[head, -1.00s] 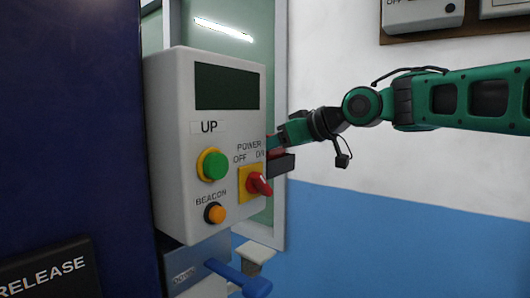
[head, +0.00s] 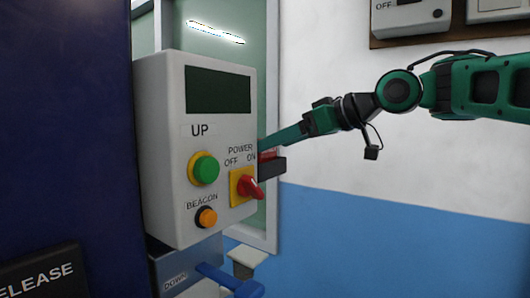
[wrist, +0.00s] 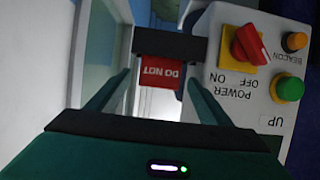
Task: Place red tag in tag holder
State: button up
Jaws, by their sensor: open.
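The red tag (wrist: 161,73) carries upside-down white "DO NOT" lettering in the wrist view. It is against the black tag holder (wrist: 170,46) and appears seated in it. In the head view the red tag (head: 268,154) shows as a small red strip just above the black holder (head: 272,169), beside the control box. My gripper (wrist: 160,84) is open, with one finger on each side of the tag and visible gaps between. In the head view my gripper (head: 264,146) reaches in from the right; its fingertips are partly hidden behind the box.
The grey control box (head: 213,125) with green button, orange beacon button and red power switch (head: 249,188) stands close to my gripper. A window frame (head: 272,90) is behind. A blue lever (head: 230,280) is below. The wall side at right is free.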

jog(key=shift+v, duration=2.05)
jog(key=s+d+f+m+g+h, duration=0.15)
jog(key=d+f+m+h, duration=0.25)
jog(key=d+f, duration=0.6)
jog(key=s+d+f+m+t+h, duration=0.15)
jog(key=d+f+m+h, duration=0.3)
jog(key=d+f, duration=0.6)
jog(key=s+d+f+m+g+h, duration=0.1)
jog(key=s+d+f+m+g, duration=0.3)
jog(key=s+f, duration=0.5)
jog(key=s+d+f+m+g+h, duration=0.1)
jog(key=s+d+f+m+g, duration=0.3)
jog(key=s+f, duration=0.5)
jog(key=s+d, duration=0.2)
jog(key=s, duration=0.6)
jog(key=shift+s+d+f, duration=0.3)
jog(key=shift+d+f, duration=0.05)
